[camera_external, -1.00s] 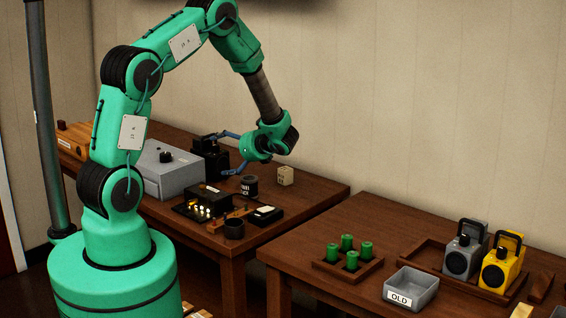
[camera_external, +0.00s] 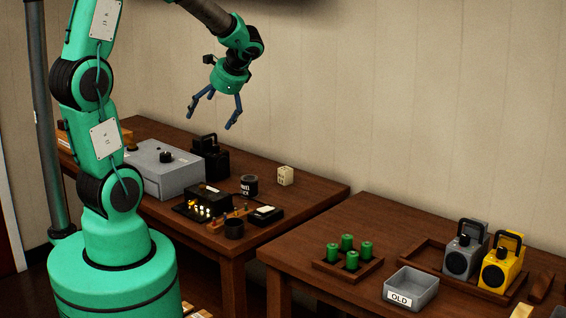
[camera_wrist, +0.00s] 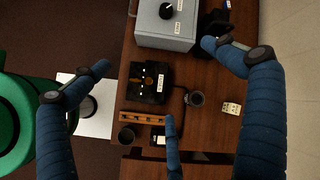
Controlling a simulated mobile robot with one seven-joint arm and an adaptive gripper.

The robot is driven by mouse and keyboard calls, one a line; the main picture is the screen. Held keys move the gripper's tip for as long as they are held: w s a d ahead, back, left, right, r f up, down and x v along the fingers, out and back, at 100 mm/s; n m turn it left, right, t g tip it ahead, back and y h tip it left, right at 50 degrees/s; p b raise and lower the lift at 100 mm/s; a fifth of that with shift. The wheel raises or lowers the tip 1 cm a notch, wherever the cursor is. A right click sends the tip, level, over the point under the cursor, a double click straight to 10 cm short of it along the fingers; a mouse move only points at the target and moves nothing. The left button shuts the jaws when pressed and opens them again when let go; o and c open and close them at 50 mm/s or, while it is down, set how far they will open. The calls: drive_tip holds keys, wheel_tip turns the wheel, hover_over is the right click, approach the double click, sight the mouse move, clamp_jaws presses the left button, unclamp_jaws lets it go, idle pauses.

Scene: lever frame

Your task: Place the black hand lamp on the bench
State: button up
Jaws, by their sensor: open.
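The black hand lamp (camera_external: 210,158) stands upright on the left wooden bench (camera_external: 290,217), beside a grey box and towards the wall. In the wrist view the lamp (camera_wrist: 213,22) shows only in part at the top, behind a blue finger. My gripper (camera_external: 212,116) is open and empty, well above the bench and lamp, with its blue fingers spread and pointing down. The fingers also spread apart in the wrist view (camera_wrist: 157,62), with nothing between them.
The grey box (camera_external: 166,172) stands left of the lamp. A dark cup (camera_external: 249,186), a cream block (camera_external: 285,176) and small parts crowd the bench. The right table holds a grey lamp (camera_external: 462,256), a yellow lamp (camera_external: 497,270) and a grey "OLD" bin (camera_external: 411,287).

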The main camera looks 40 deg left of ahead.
drive_tip(key=s+d+r+n+t+h, duration=0.2)
drive_tip(key=s+d+r+n+h, duration=0.1)
drive_tip(key=s+d, duration=0.5)
drive_tip(key=s+d+r+n+t+h, duration=0.3)
drive_tip(key=s+d+r+n+h, duration=0.1)
drive_tip(key=s+d+r, duration=0.3)
drive_tip(key=s+d, duration=0.2)
drive_tip(key=s, duration=0.1)
drive_tip(key=shift+n+t, duration=0.3)
drive_tip(key=shift+n, duration=0.1)
drive_tip(key=shift+a+r, duration=0.1)
drive_tip(key=w+a+f+m+g+y, duration=0.35)
drive_tip(key=w+a+f, duration=0.25)
drive_tip(key=w+a, duration=0.35)
drive_tip(key=w+a+f+m+g+y, duration=0.2)
drive_tip(key=w+a+f+m+y, duration=0.3)
drive_tip(key=w+a, duration=0.4)
drive_tip(key=w+a+f+m+y, duration=0.2)
drive_tip(key=w+a+f+m, duration=0.1)
drive_tip(key=w+f, duration=0.5)
drive_tip(key=w+a+f+m+y+b, duration=0.1)
drive_tip(key=w+a+f+m+y, duration=0.2)
drive_tip(key=f, duration=0.9)
drive_tip(key=w+a+m, duration=0.1)
drive_tip(key=w+m, duration=0.2)
drive_tip(key=w, duration=0.2)
drive_tip(key=shift+w+a, duration=0.15)
drive_tip(key=shift+a, duration=0.05)
drive_tip(key=shift+m, duration=0.25)
